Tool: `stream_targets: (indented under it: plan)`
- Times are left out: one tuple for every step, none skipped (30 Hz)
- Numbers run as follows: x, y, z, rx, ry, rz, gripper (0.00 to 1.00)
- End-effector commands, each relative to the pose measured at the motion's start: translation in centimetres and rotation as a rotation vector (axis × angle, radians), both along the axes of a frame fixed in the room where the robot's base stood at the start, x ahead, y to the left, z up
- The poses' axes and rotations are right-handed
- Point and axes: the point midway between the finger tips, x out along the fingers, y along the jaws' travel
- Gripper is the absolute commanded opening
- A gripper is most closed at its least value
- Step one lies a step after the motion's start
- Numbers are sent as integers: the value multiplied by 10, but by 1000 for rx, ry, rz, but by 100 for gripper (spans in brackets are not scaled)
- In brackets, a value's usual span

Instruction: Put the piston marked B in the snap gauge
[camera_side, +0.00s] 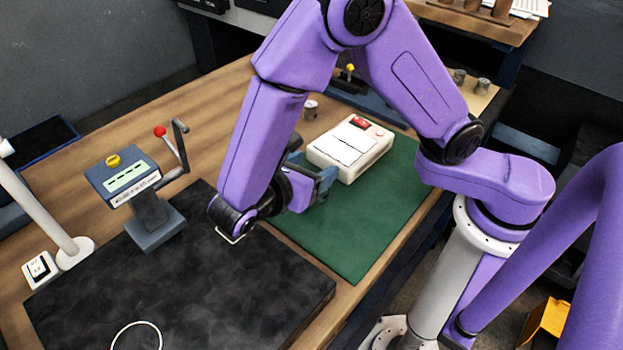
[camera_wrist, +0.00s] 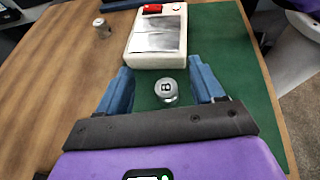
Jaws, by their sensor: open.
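The piston marked B (camera_wrist: 168,90) is a small silver cylinder on the green mat, with its marked top facing up. In the wrist view it sits between the blue fingers of my open gripper (camera_wrist: 162,80), with gaps on both sides. In the side view my gripper (camera_side: 318,182) is low over the mat and hides this piston. A blue-grey stand with a yellow knob and a red-balled lever, which looks like the snap gauge (camera_side: 125,182), is at the left; nothing visible sits in it.
Another small cylinder (camera_side: 310,108) stands on the wood, also in the wrist view (camera_wrist: 102,28). A black slab (camera_side: 190,295) and a white lamp post (camera_side: 40,210) are near the stand.

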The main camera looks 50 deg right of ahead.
Motion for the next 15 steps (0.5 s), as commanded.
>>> stream_targets:
  plan:
    - [0, 0, 5, 2, -1, 1, 67]
    - [0, 0, 7, 1, 0, 0, 67]
    - [0, 0, 10, 0, 0, 0, 67]
    - [0, 0, 11, 0, 1, 0, 67]
    - [0, 0, 12, 0, 1, 0, 67]
    - [0, 0, 13, 0, 1, 0, 67]
    - [0, 0, 13, -1, 1, 0, 67]
    - [0, -1, 14, -1, 1, 0, 67]
    - [0, -1, 14, 1, 1, -1, 67]
    - [0, -2, 14, 5, 0, -3, 67]
    - [-1, -3, 15, 13, -1, -6, 67]
    - [-1, -6, 16, 31, -4, -13, 67]
    - [-2, -8, 16, 50, -7, -20, 67]
    - [-3, -12, 17, 75, -11, -30, 67]
    - [-5, -18, 18, 113, -17, -45, 67]
